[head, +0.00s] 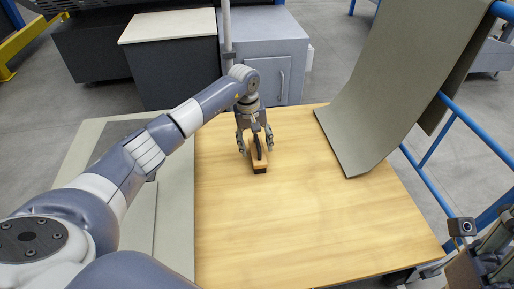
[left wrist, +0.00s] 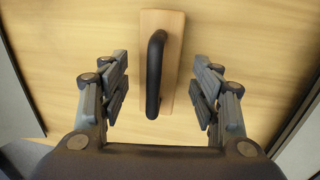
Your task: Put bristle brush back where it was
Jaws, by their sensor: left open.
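The bristle brush (head: 260,166) lies on the wooden tabletop, near its far left part. It has a wooden block and a black arched handle. In the left wrist view the brush (left wrist: 171,92) is seen from above, with the handle along the block. My left gripper (head: 256,146) points down over the brush. In the left wrist view my left gripper (left wrist: 163,88) is open, with one finger on each side of the brush and a gap to both sides. Part of my right gripper (head: 490,255) shows at the lower right edge; its fingers are not clear.
The wooden table (head: 310,225) is clear around the brush. A grey-green sheet (head: 378,80) hangs over the table's right side beside a blue rail (head: 470,118). A pale board (head: 175,215) lies along the left. A grey cabinet (head: 268,70) stands behind the table.

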